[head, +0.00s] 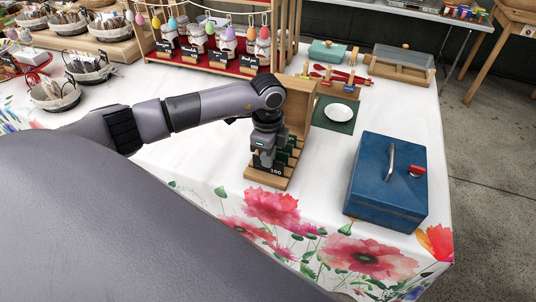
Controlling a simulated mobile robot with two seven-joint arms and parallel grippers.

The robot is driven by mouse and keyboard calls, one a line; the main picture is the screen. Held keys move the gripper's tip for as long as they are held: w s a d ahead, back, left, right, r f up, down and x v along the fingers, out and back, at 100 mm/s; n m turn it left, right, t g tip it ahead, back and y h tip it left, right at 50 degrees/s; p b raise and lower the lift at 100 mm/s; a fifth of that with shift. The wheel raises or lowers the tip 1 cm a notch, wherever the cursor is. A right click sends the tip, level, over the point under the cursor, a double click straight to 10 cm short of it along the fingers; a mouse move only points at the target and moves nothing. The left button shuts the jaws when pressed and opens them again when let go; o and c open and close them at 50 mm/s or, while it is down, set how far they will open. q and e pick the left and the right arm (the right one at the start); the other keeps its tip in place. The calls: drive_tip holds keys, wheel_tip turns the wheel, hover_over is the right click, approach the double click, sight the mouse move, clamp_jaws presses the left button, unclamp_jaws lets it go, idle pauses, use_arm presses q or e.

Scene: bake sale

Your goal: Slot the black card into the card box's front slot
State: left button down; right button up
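The wooden card box (267,180) stands near the front of the white table, with a tall wooden back and stepped slots holding several dark green cards (293,146). A black card (274,170) with pale figures is at the box's front, upright or nearly so. My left gripper (264,162) points down over the front of the box and looks shut on the upper part of the black card. The fingers hide part of the card. I cannot tell whether its lower edge sits fully in the front slot. My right gripper is not in view.
A blue box (388,180) with a metal handle stands to the right. A white plate (339,112) lies on a green mat behind. The flowered cloth in front is clear.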

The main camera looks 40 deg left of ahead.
use_arm(q)
drive_tip(key=shift+f, duration=0.2)
drive_tip(key=c, duration=1.7)
unclamp_jaws()
drive_tip(key=shift+c, duration=0.2)
drive_tip(key=o, duration=0.5)
drive_tip(key=shift+r, duration=3.6)
